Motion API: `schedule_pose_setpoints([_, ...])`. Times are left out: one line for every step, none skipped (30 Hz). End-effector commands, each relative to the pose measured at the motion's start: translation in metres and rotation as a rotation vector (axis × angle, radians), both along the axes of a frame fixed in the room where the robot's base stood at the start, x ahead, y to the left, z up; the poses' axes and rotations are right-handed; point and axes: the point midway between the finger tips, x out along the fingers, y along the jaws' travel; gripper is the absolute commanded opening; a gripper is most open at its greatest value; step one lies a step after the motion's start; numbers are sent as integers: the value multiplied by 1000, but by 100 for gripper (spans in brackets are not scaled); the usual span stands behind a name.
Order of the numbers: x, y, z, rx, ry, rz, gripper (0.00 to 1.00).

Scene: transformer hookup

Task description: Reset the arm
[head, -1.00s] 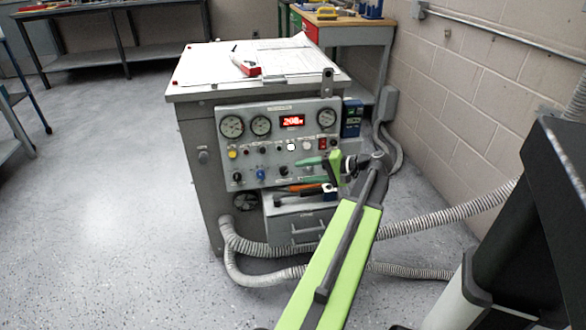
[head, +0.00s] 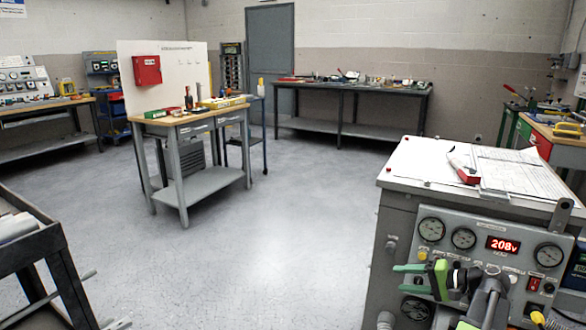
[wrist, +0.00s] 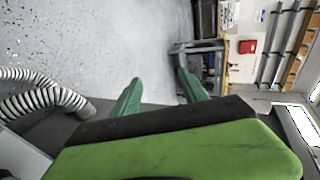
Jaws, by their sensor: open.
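My gripper (head: 402,278) shows at the lower right of the head view, in front of the control cabinet's left side. Its green fingers point left and stand apart with nothing between them. The fingers also show in the wrist view (wrist: 159,80), spread over bare grey floor, with the green gripper body below them. Most of my arm is cut off by the bottom edge of the head view.
The grey control cabinet (head: 393,217) has gauges and a red display (head: 503,245) reading 208v. A red-handled tool (head: 463,172) and papers lie on top. A wooden-topped workbench (head: 199,119) stands mid-room. A dark cart (head: 40,243) is at left. Open floor lies between.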

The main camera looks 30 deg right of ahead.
Motion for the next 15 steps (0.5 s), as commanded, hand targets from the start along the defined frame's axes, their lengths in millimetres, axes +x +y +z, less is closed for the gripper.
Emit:
schedule_pose_setpoints([32, 38, -4, -8, 17, 79, 51])
schedule_pose_setpoints([48, 60, -7, -14, 28, 123, 51])
schedule_pose_setpoints([68, 89, -11, -25, 47, 180, 51])
schedule_pose_setpoints([81, 112, -15, -35, 61, 223, 51])
schedule_pose_setpoints([93, 135, -19, -46, 77, 267, 51])
schedule_pose_setpoints([108, 167, -25, -64, 100, 325, 51])
schedule_pose_setpoints([118, 191, -30, -80, 119, 369, 51])
schedule_pose_setpoints([126, 216, -35, -96, 137, 413, 51])
schedule_pose_setpoints([135, 250, -42, -123, 163, 472, 51])
schedule_pose_setpoints([140, 275, -48, -145, 184, 518, 51])
schedule_pose_setpoints([144, 301, -53, -169, 205, 563, 51])
schedule_pose_setpoints([147, 334, -62, -207, 234, 622, 51])
schedule_pose_setpoints([148, 358, -68, -236, 256, 665, 51])
schedule_pose_setpoints([148, 379, -74, -266, 276, 703, 51])
schedule_pose_setpoints([146, 405, -81, -306, 301, 750, 51])
